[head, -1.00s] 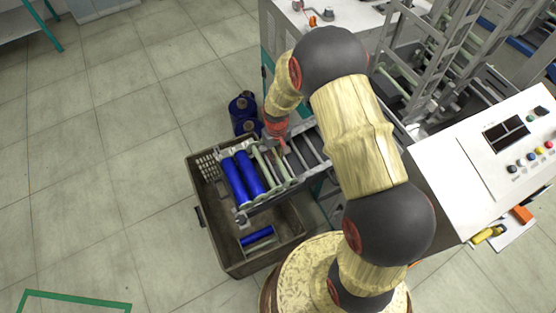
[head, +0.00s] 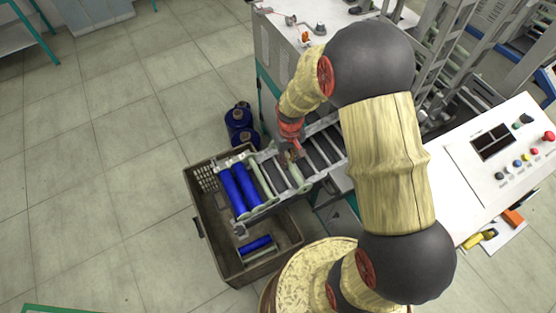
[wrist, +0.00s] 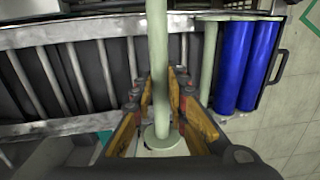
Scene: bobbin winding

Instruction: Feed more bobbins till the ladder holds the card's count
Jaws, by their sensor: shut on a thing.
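My gripper (head: 291,152) is shut on a pale green bare bobbin (wrist: 157,60); the fingers (wrist: 158,105) close around it near its lower flange in the wrist view. The bobbin lies across or just above the ladder (wrist: 78,70), a slatted grey rack; I cannot tell whether it touches. Two blue wound bobbins (head: 240,188) lie side by side at the ladder's outer end; they also show in the wrist view (wrist: 247,65). Another pale green bobbin (head: 262,178) lies beside them, apart from the held one. No count card is readable.
A brown crate (head: 217,243) stands under the ladder's end, with a blue bobbin (head: 256,243) inside. Blue spools (head: 240,122) stand on the floor behind. A control panel (head: 505,160) is at right, with a yellow object (head: 480,240) and an orange object (head: 513,218) below.

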